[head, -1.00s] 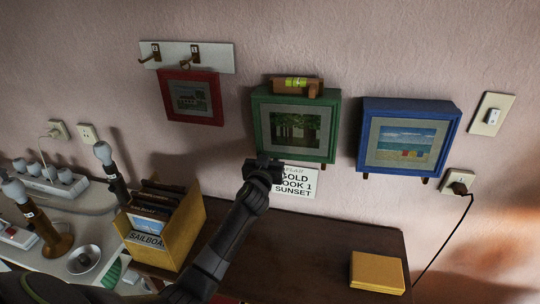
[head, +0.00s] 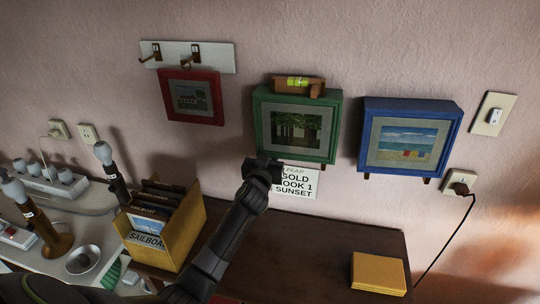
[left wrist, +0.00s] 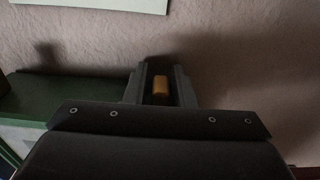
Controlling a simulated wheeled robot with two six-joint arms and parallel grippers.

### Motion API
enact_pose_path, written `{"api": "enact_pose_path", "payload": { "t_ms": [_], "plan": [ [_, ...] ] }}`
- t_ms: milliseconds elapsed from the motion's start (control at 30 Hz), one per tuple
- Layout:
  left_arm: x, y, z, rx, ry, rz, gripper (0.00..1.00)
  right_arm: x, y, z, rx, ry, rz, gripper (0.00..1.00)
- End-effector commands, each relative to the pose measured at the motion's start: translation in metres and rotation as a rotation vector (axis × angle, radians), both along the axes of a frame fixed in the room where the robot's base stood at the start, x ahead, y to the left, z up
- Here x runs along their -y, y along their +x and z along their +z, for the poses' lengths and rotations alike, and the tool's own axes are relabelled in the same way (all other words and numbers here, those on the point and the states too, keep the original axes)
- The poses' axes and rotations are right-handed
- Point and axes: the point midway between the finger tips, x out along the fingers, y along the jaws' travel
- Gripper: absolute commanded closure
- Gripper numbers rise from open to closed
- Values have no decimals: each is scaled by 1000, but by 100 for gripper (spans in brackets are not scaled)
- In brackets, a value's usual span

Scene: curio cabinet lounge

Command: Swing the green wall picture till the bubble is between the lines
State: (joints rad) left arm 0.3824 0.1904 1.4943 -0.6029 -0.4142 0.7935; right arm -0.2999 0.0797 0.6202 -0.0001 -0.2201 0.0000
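The green picture (head: 257,123) hangs on the wall between a red and a blue one. A wooden spirit level with a yellow-green vial (head: 298,81) sits on its top edge; the bubble is too small to place against the lines. A short wooden peg (head: 324,168) sticks out below its right side. My left gripper (head: 263,168) is at its lower left corner. In the left wrist view, the two fingers (left wrist: 160,78) stand close together with an orange-brown peg (left wrist: 160,90) between them, seemingly held. The frame's green edge (left wrist: 65,97) shows at left. My right gripper is out of view.
The blue picture (head: 368,100) hangs close on the right, the red picture (head: 165,96) on the left under a hook rail (head: 173,55). A paper sign (head: 300,184) is below the green frame. A yellow book box (head: 190,228) and yellow block (head: 379,273) stand on the cabinet.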

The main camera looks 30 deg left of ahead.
Motion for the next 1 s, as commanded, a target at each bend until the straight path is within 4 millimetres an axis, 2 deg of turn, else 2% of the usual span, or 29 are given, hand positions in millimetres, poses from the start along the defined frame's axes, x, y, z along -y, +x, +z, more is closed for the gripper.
{"api": "enact_pose_path", "payload": {
  "t_ms": [100,467,667,1000],
  "plan": [
    [0,0,0,0,-1,0,65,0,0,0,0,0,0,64],
    [1,-5,-1,0,-1,-1,65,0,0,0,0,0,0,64],
    [6,-28,-1,1,-4,0,65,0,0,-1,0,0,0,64],
    [19,-88,-2,0,-4,0,65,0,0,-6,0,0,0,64]
  ]
}}
